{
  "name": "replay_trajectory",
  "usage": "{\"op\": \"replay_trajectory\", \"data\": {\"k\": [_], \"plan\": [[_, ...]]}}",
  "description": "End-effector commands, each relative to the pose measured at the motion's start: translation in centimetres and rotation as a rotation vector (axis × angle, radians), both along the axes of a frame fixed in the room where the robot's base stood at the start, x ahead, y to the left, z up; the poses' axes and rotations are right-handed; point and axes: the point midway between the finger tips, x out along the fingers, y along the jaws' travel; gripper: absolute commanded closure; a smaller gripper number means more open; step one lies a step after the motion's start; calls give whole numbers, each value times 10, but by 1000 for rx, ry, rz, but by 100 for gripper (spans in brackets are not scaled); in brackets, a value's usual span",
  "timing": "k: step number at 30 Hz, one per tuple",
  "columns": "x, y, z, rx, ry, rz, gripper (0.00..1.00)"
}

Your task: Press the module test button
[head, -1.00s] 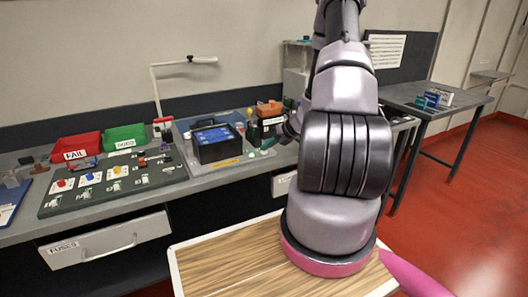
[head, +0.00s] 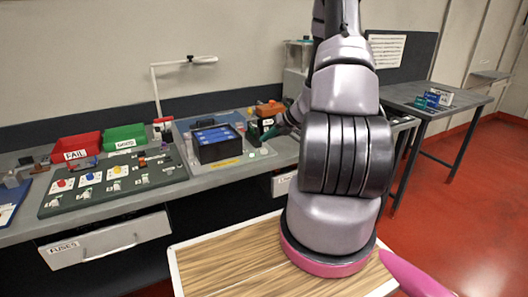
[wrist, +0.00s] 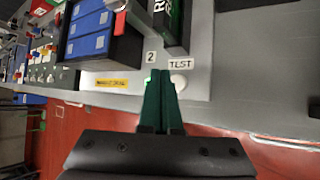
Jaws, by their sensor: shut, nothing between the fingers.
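My gripper (wrist: 159,76) is shut and empty, with its dark green fingers side by side. In the wrist view its tips are by the TEST label (wrist: 181,64). A round pale button (wrist: 179,82) is just right of the tips, below the label. I cannot tell whether the fingers touch it. A small green light (wrist: 148,84) shows at the left edge of the fingers. In the head view my gripper (head: 269,134) is above the panel's right end, in front of the black tester (head: 254,129). The pale button (head: 264,151) shows below it.
A black battery case with blue cells (head: 217,143) stands left of the gripper, also in the wrist view (wrist: 91,35). An orange item (head: 269,108) is behind. Red (head: 77,147) and green (head: 124,137) bins and a dark board (head: 113,187) lie further left. The bench front is clear.

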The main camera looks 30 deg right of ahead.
Motion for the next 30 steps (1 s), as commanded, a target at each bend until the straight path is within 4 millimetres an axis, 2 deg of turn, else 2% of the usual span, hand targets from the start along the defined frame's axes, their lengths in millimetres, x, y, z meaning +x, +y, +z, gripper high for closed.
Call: {"op": "replay_trajectory", "data": {"k": [9,30], "plan": [[0,0,27,0,0,0,100],[0,0,28,0,0,0,100]]}}
